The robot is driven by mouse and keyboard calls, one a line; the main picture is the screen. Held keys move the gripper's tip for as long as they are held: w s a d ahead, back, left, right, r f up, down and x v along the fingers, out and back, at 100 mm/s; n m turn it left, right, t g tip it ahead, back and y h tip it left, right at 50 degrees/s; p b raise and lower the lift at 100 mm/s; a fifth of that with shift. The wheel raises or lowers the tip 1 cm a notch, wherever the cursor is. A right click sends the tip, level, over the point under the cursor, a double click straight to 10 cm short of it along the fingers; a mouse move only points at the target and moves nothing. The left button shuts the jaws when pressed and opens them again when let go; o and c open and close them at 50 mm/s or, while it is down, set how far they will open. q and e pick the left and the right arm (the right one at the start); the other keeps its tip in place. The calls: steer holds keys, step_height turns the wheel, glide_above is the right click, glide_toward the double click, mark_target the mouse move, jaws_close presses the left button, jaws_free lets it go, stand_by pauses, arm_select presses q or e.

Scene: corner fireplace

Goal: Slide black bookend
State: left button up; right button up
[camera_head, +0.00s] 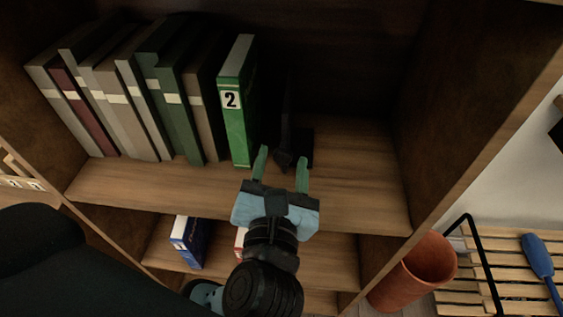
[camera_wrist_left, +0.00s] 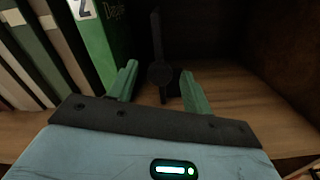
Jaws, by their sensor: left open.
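The black bookend (camera_head: 287,135) stands upright on the upper shelf, just right of the green book marked 2 (camera_head: 238,110). It is dark against the shadowed back, so its outline is hard to make out. My left gripper (camera_head: 282,168) is open in front of the bookend, with its two green fingers spread to either side of the bookend's near edge. In the left wrist view the bookend (camera_wrist_left: 158,60) shows between the fingers, and its base reaches toward the right finger. Whether a finger touches it I cannot tell.
Several leaning books (camera_head: 130,95) fill the left of the upper shelf (camera_head: 355,185), which is bare right of the bookend. A blue book (camera_head: 188,242) stands on the lower shelf. A terracotta pot (camera_head: 413,272) and a slatted rack (camera_head: 500,275) stand at right.

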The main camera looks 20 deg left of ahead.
arm_select(q)
jaws_close()
stand_by(0.3)
steer(key=shift+w, duration=0.1)
arm_select(e)
steer(key=shift+s, duration=0.15)
